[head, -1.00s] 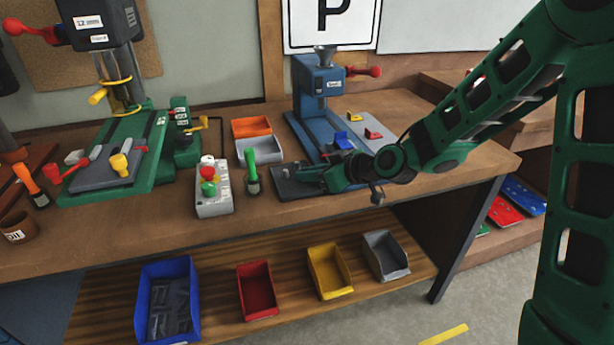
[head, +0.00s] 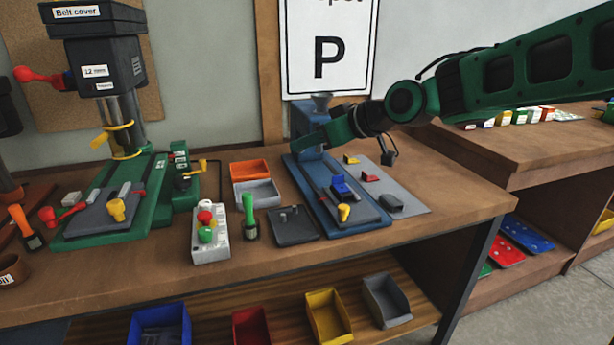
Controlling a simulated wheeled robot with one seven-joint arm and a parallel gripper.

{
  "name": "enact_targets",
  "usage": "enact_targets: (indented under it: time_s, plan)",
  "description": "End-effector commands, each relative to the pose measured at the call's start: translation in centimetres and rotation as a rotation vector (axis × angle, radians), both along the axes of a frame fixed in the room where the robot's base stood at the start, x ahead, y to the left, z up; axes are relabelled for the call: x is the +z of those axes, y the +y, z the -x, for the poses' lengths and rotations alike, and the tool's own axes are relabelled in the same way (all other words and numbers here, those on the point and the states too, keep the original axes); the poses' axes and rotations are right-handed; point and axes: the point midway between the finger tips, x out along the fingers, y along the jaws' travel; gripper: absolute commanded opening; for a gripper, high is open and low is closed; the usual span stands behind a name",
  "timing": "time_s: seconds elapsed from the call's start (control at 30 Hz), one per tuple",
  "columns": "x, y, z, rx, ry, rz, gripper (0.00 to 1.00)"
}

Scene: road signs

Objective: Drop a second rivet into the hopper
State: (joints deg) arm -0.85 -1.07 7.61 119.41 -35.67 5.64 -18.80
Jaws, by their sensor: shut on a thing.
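The hopper (head: 321,102) is a small grey funnel on top of the blue press at the back of the bench.
The blue press base (head: 318,192) carries blue and yellow parts. An orange bin (head: 250,169) and a grey bin (head: 257,193) stand left of it. A control box (head: 210,245) and a green-handled tool (head: 250,217) are nearer. A green drill press (head: 125,200) stands left.

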Motion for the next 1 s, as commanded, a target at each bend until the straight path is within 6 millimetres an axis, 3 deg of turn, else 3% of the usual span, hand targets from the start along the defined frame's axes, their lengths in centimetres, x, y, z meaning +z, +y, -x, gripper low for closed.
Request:
enact_targets:
  time_s: [0.1,0.3,0.5,0.87,1.0]
  plan:
    - [2.9,0.0,-0.1,0.001,-0.005,0.000,0.00]
    - [5.9,0.0,-0.1,0.000,-0.002,0.000,0.00]
    - [7.1,0.0,0.0,0.000,0.000,0.000,0.00]
    - [7.3,0.0,0.0,0.000,0.000,0.000,0.00]
    - [9.9,-0.4,0.4,-0.002,-0.005,-0.002,0.00]
